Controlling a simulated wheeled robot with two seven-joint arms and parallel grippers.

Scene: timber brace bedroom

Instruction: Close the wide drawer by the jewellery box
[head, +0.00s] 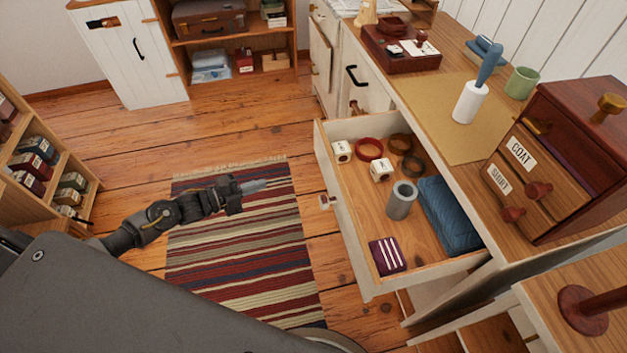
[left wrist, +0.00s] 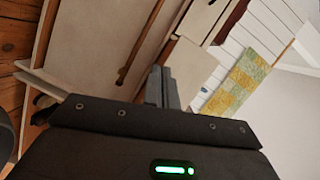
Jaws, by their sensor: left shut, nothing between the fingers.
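The wide drawer (head: 347,238) is pulled out from the desk, its pale front facing left with a small knob (head: 327,202). It holds white lettered cubes, round bands, a grey cylinder, a folded blue cloth and a dark striped block. A dark red-brown box (head: 565,150) with small drawers labelled COAT and SHIRT stands on the desk above it. My left gripper (head: 262,185) is shut and empty over the striped rug, left of the drawer front and apart from it. Its shut fingers show in the left wrist view (left wrist: 162,88) before pale panels. My right gripper is out of view.
The desk top (head: 440,85) bears a red-brown case (head: 400,48), a white cylinder with a blue handle (head: 470,100) and a green cup (head: 522,82). A shelf of small boxes (head: 40,165) stands at left. The striped rug (head: 240,250) and plank floor are clear.

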